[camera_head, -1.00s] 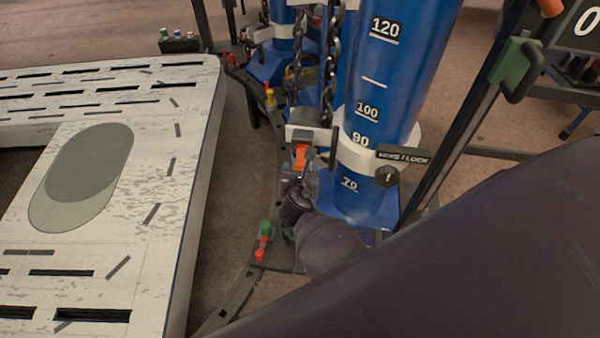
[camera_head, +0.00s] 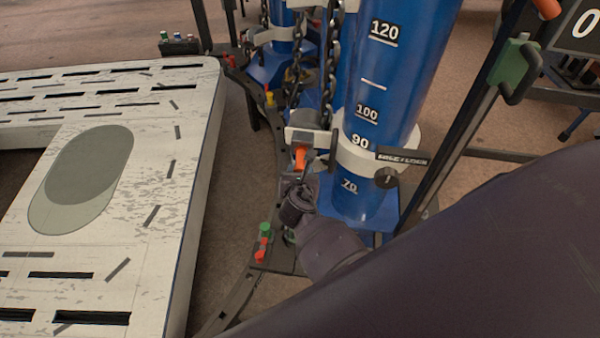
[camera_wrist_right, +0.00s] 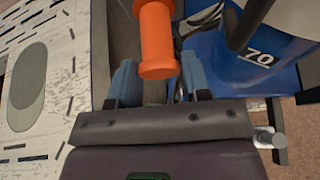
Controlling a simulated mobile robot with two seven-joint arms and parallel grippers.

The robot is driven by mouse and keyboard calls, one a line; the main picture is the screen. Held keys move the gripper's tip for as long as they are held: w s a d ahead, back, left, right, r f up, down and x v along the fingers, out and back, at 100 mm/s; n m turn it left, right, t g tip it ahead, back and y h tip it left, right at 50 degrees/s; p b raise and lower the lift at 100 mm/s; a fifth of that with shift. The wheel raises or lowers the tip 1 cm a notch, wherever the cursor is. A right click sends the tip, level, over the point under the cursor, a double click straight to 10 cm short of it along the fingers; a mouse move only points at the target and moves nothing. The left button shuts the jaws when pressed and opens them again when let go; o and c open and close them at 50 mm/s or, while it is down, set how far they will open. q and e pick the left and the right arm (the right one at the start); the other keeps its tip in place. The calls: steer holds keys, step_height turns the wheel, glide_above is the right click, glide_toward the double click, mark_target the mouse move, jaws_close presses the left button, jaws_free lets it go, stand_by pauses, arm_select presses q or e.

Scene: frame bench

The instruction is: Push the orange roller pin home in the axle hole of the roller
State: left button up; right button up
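The orange roller pin (camera_head: 300,157) stands out below a grey cylinder (camera_head: 304,118), which seems to be the roller, at a white bracket on the blue column. The axle hole is hidden. In the right wrist view the pin (camera_wrist_right: 157,38) shows large, its flanged near end toward my gripper. My right gripper (camera_head: 303,180) is just in front of the pin. Its two blue fingers (camera_wrist_right: 160,83) are apart, one on each side of the pin's near end, with floor showing between them. Contact with the pin cannot be told. My left gripper is in neither view.
The blue column (camera_head: 385,90) with its white collar (camera_head: 365,155) stands close right of the gripper. Chains (camera_head: 328,70) hang behind. A pale slotted table (camera_head: 150,180) lies to the left. Small red and green pegs (camera_head: 263,240) stand on the dark frame nearby.

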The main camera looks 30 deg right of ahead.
steer(key=o, duration=0.5)
steer(key=shift+w, duration=0.1)
steer(key=shift+c, duration=0.2)
steer(key=v, duration=1.1)
steer(key=shift+d, duration=0.1)
